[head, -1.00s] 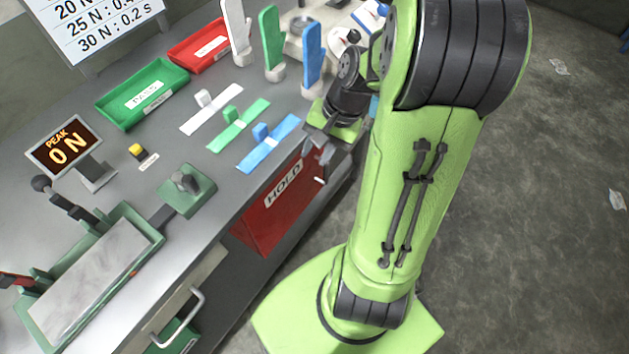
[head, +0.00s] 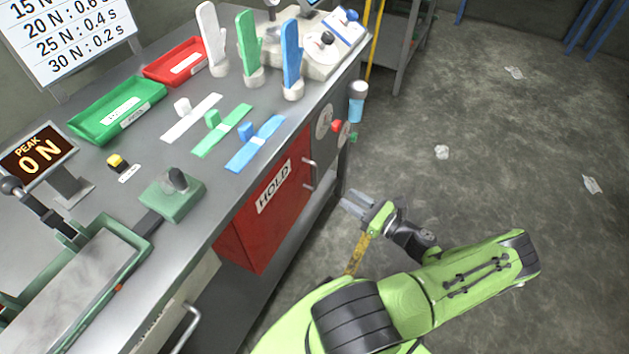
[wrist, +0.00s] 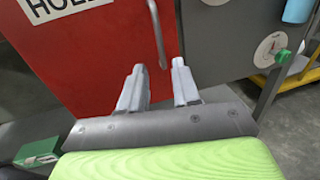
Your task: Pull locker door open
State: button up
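The red locker door (head: 270,212) with a white HOLD label is in the front of the workbench, below the counter. It looks closed. Its light metal handle (head: 309,173) is a vertical bar near the door's right edge. My gripper (head: 351,203) is to the right of the door, pointing toward it, apart from the handle. In the wrist view the red door (wrist: 95,60) fills the upper left, and the handle (wrist: 158,35) stands ahead, above the gap between my fingertips (wrist: 158,70). The fingers are apart with nothing between them.
The counter (head: 150,165) edge overhangs the door. Another handle (head: 187,328) is nearer, at lower left. The floor (head: 480,170) at right is clear apart from scraps.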

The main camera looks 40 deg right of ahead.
aim_at(316, 187)
jog(key=w, duration=0.4)
jog(key=w+a+b, duration=0.1)
jog(key=w, duration=0.3)
jog(key=w+a+b, duration=0.1)
jog(key=w, duration=0.4)
grip_shut()
